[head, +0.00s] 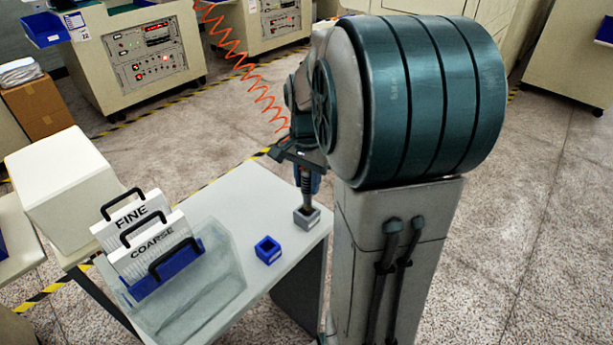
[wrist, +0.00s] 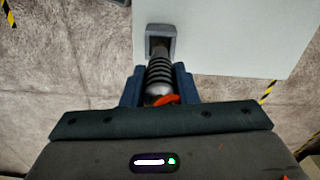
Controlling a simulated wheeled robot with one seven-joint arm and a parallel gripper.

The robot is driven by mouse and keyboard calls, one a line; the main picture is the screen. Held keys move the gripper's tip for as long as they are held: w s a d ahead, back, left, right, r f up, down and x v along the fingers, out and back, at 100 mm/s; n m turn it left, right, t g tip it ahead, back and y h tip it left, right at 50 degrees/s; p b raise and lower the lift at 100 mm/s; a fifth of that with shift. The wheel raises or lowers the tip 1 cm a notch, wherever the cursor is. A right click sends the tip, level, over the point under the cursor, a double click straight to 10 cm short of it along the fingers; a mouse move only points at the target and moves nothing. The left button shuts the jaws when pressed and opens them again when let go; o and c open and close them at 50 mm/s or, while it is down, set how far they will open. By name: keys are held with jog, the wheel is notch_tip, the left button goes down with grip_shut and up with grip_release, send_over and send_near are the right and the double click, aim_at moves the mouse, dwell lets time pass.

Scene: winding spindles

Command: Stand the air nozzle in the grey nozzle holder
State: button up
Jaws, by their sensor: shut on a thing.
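The air nozzle (wrist: 159,75) is dark and ribbed, with a silver end and an orange part at its back. My gripper (wrist: 160,82) is shut on it in the wrist view. In the head view, the nozzle (head: 306,187) hangs upright below my gripper (head: 308,174). Its lower end reaches the grey nozzle holder (head: 307,218), a square block near the table's right edge. The holder (wrist: 160,30) also shows in the wrist view, with the nozzle tip at its opening. I cannot tell how deep the tip sits.
A blue square holder (head: 267,250) stands left of the grey one on the white table (head: 260,195). A blue rack (head: 165,272) holds the FINE and COARSE cards (head: 150,245) at the left. A coiled orange hose (head: 245,70) hangs behind the table.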

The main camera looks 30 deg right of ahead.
aim_at(307, 195)
jog(key=shift+f+b, duration=1.65)
jog(key=shift+f, duration=0.8)
jog(key=o, duration=1.1)
notch_tip(307, 195, up, 14)
jog(key=shift+f, duration=0.1)
jog(key=s+a+f+n+t, duration=0.3)
jog(key=s+a+f+n, duration=0.6)
jog(key=s+a+n, duration=0.3)
jog(key=shift+f, duration=0.4)
